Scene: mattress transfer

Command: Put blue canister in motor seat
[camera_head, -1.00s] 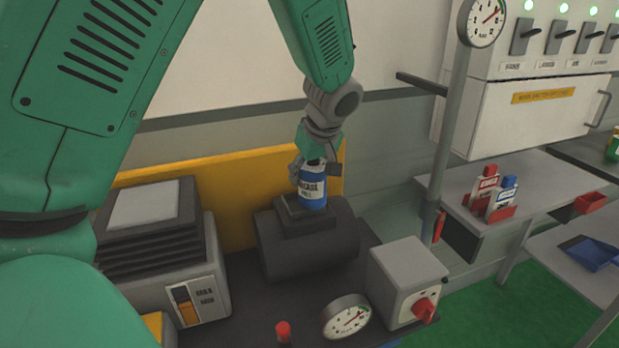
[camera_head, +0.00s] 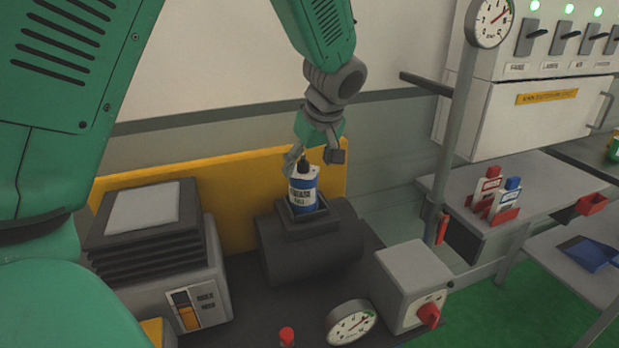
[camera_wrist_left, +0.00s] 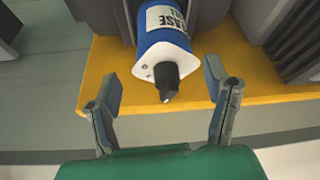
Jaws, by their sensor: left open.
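The blue canister (camera_head: 303,190), with a white label and dark nozzle, stands in the square motor seat (camera_head: 304,221) on top of the dark cylindrical motor (camera_head: 311,249). It leans slightly, and the seat's rim hides its base. My left gripper (camera_head: 317,161) is open just above and behind the canister, apart from it. In the left wrist view the canister (camera_wrist_left: 161,50) lies beyond the two spread fingers of the left gripper (camera_wrist_left: 168,100), with its nozzle pointing toward the gap between them. My right gripper does not show.
A grey vented box (camera_head: 155,255) stands left of the motor, and a yellow panel (camera_head: 230,200) stands behind it. A grey switch box (camera_head: 407,280) and a gauge (camera_head: 350,322) are at the front right. A shelf (camera_head: 470,205) with two small bottles is farther right.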

